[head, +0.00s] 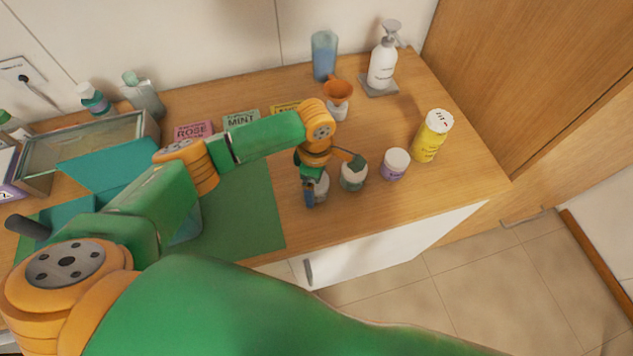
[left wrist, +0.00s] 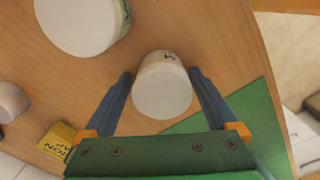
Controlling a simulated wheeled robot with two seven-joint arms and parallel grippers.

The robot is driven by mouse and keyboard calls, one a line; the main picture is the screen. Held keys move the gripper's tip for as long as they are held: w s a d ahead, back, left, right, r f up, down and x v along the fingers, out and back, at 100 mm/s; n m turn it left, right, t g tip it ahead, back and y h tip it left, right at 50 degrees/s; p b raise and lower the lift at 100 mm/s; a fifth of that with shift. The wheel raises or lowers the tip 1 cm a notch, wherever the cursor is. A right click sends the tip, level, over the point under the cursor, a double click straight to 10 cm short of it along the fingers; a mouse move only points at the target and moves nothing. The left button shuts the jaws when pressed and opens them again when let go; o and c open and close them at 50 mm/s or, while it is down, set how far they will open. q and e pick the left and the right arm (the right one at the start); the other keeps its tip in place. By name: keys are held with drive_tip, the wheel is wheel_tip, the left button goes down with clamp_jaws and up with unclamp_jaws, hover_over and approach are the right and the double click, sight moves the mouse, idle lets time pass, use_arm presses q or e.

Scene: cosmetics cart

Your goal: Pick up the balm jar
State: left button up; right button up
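Several white-lidded jars stand on the wooden top. The nearest jar (head: 321,187) is partly hidden by my left gripper (head: 331,178). A jar with a green label (head: 353,173) stands just right of it, and another jar (head: 394,164) further right. I cannot read which one is the balm jar. In the left wrist view, my open left gripper (left wrist: 160,74) has its two blue fingers either side of a white-lidded jar (left wrist: 162,90). A finger on each side is close to it; contact is not clear. A larger white lid (left wrist: 82,22) is at upper left there. My right gripper is not in view.
A yellow canister (head: 432,136) stands at the right, a pump bottle (head: 383,63) and blue bottle (head: 324,56) at the back. A green mat (head: 245,218) lies to the left. The counter's front edge is close to the jars.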

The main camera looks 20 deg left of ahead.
use_arm(q)
drive_tip(key=shift+s+r, duration=0.1)
drive_tip(key=shift+s, duration=0.1)
drive_tip(key=c, duration=1.1)
drive_tip(key=shift+w, duration=0.15)
drive_tip(key=shift+c, duration=0.4)
